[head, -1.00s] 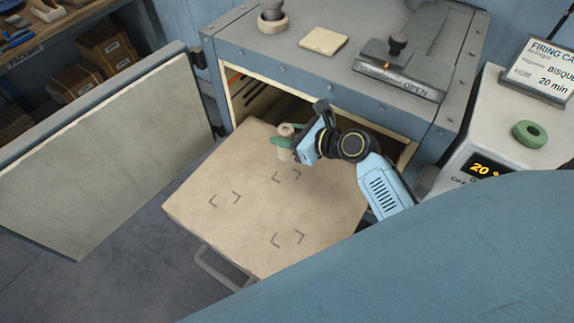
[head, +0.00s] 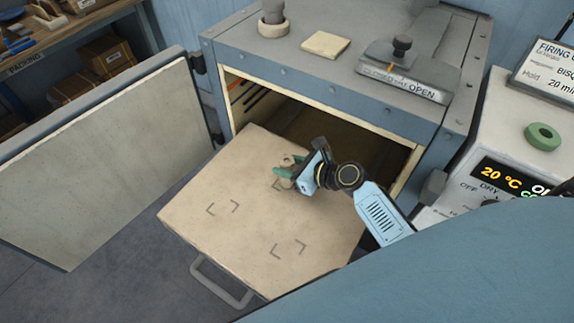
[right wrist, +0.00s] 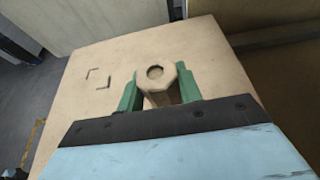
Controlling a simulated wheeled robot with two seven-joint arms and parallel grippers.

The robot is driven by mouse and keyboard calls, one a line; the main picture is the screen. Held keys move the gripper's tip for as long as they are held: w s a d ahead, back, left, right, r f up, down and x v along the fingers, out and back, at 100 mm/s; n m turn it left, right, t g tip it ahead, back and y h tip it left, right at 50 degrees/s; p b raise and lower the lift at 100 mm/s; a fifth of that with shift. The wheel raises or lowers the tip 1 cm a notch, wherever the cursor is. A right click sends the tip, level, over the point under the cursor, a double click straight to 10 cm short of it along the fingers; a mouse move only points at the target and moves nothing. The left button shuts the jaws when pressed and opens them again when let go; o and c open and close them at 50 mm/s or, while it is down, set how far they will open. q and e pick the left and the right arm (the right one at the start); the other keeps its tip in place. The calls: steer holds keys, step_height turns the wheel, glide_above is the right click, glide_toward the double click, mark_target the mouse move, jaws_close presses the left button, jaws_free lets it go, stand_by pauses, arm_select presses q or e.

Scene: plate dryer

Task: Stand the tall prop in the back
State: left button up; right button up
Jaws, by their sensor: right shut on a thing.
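The tall prop (head: 287,159) is a pale beige post with a hole in its top. My right gripper (head: 284,173) has its green fingers shut around the prop, over the back corner-marked spot of the beige shelf (head: 200,180). In the right wrist view the prop (right wrist: 145,85) stands between the two green fingers (right wrist: 158,88), its top facing the camera, and looks upright. The gripper hides the prop's foot and most of the back mark, so I cannot tell whether it touches the shelf. My left gripper is not in view.
Two other corner-marked spots, a left one (head: 222,208) and a front one (head: 288,248), are bare. The kiln (head: 300,62) stands open behind the shelf, its door (head: 100,150) swung out left. A controller box (head: 480,130) stands at right.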

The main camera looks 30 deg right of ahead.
steer(key=shift+f, duration=0.15)
steer(key=o, duration=1.1)
steer(key=v, duration=0.6)
steer(key=p+v, duration=0.1)
steer(key=v, duration=0.5)
steer(key=shift+r, duration=0.25)
